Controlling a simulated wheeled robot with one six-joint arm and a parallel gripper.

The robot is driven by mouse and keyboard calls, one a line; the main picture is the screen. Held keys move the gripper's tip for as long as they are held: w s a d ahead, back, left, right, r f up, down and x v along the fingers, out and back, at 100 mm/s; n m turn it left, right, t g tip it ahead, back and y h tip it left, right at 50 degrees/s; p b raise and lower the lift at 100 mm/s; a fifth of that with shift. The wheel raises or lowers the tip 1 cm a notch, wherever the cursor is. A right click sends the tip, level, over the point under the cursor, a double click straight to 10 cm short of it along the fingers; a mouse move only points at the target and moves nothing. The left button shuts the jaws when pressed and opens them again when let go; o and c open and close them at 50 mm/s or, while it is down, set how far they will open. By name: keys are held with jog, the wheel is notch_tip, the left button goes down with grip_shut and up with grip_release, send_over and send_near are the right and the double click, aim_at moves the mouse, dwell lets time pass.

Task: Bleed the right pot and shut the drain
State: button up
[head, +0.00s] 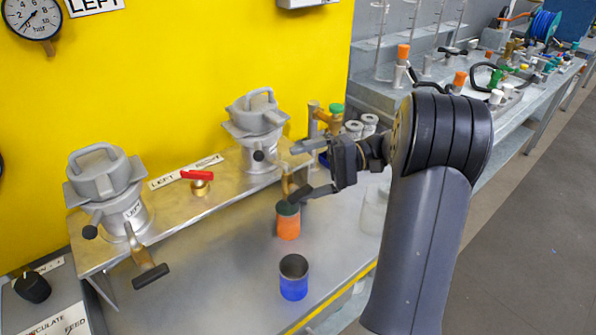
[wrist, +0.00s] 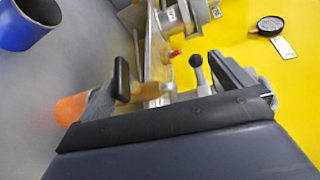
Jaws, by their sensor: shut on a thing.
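The right pot (head: 257,120), grey with a clamped lid, stands on the metal shelf. Below it is a brass drain valve (head: 289,185), also in the wrist view (wrist: 140,90), with a black handle (wrist: 122,76). My gripper (head: 302,172) is at this drain; its fingers (wrist: 165,90) stand well apart around it. The handle lies by the left finger in the wrist view; the exact contact is partly hidden. An orange cup (head: 288,225) stands upright under the drain, its inside dark. A black-knobbed lever (wrist: 196,62) shows near the right finger.
The left pot (head: 105,180) has its own drain handle (head: 150,276). A red-handled valve (head: 198,183) sits between the pots. A blue cup (head: 293,282) stands in front of the orange one. Glassware (head: 373,208) is close under my arm.

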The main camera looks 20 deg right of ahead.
jog(key=shift+d+r, duration=0.45)
jog(key=shift+r, duration=0.3)
jog(key=shift+s+d+r, duration=0.1)
jog(key=shift+s+d, duration=0.05)
jog(key=shift+d, duration=0.3)
jog(key=shift+s+d+r, duration=0.1)
jog(key=shift+s+d, duration=0.05)
jog(key=shift+d, duration=0.3)
jog(key=c, duration=1.1)
jog(key=shift+o, duration=0.2)
jog(key=d+p, duration=0.7)
jog(key=p, duration=0.4)
jog(key=shift+d, duration=0.2)
